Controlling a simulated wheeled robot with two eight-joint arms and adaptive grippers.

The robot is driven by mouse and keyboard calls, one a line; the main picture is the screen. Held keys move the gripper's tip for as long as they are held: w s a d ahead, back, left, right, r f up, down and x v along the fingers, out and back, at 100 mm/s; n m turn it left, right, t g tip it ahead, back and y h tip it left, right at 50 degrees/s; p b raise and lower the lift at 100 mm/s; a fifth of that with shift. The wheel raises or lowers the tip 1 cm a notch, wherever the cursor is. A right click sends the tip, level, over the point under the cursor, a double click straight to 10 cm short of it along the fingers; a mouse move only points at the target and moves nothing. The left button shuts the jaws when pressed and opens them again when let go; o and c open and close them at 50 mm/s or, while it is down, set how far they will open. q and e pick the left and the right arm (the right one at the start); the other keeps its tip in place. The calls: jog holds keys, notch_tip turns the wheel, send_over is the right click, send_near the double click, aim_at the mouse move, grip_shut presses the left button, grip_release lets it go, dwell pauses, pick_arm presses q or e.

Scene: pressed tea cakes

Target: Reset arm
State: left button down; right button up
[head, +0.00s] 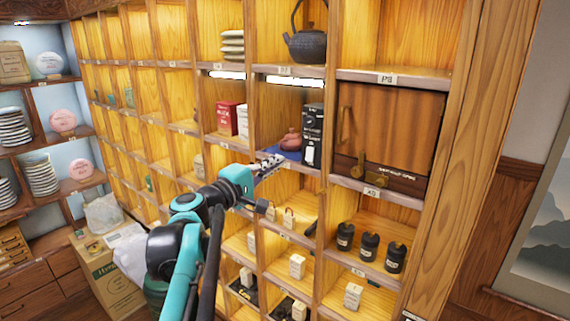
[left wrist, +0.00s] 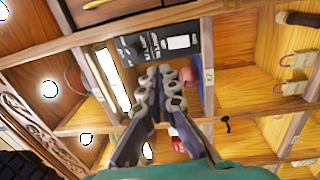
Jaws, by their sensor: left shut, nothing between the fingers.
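My left arm (head: 185,225) reaches up from the bottom of the head view toward the wooden shelf wall. My left gripper (head: 270,162) is shut and empty, in front of the shelf cell that holds a small reddish teapot (head: 291,140) on a blue cloth and a tall black box (head: 313,134). In the left wrist view the gripper's fingers (left wrist: 166,92) are together, with the black box (left wrist: 158,43) beyond them. The fingers partly cover that cell. Whether they touch the shelf edge I cannot tell. My right gripper is not in view.
A closed wooden cabinet (head: 391,128) stands right of the cell. Red and white boxes (head: 229,118) are left of the cell. A cardboard box (head: 110,275) stands on the floor at left.

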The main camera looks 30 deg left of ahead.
pick_arm(q)
jog(key=s+d+f+m+g+h+b, duration=0.1)
jog(key=s+d+f+m+g+b, duration=0.15)
jog(key=d+f+b, duration=0.7)
jog(key=s+d+f+m+g+h+b, duration=0.1)
jog(key=s+d+f+m+g+b, duration=0.2)
jog(key=f, duration=1.2)
jog(key=s+d+f+m+g+h+b, duration=0.15)
jog(key=d+f+m+b, duration=0.3)
jog(key=d+f, duration=0.55)
jog(key=s+f+m+g+y+b, duration=0.1)
jog(key=s+f+b, duration=0.3)
jog(key=f, duration=0.7)
jog(key=s+f+m+g+y+b, duration=0.2)
jog(key=f+b, duration=0.4)
jog(key=f, duration=0.4)
jog(key=s+f+m+g+y+b, duration=0.1)
jog(key=s+f+m+b, duration=0.3)
jog(key=f, duration=0.7)
jog(key=shift+s+a+f+g+y+b, duration=0.3)
jog(key=shift+s+y+b, duration=0.35)
jog(key=shift+s, duration=0.45)
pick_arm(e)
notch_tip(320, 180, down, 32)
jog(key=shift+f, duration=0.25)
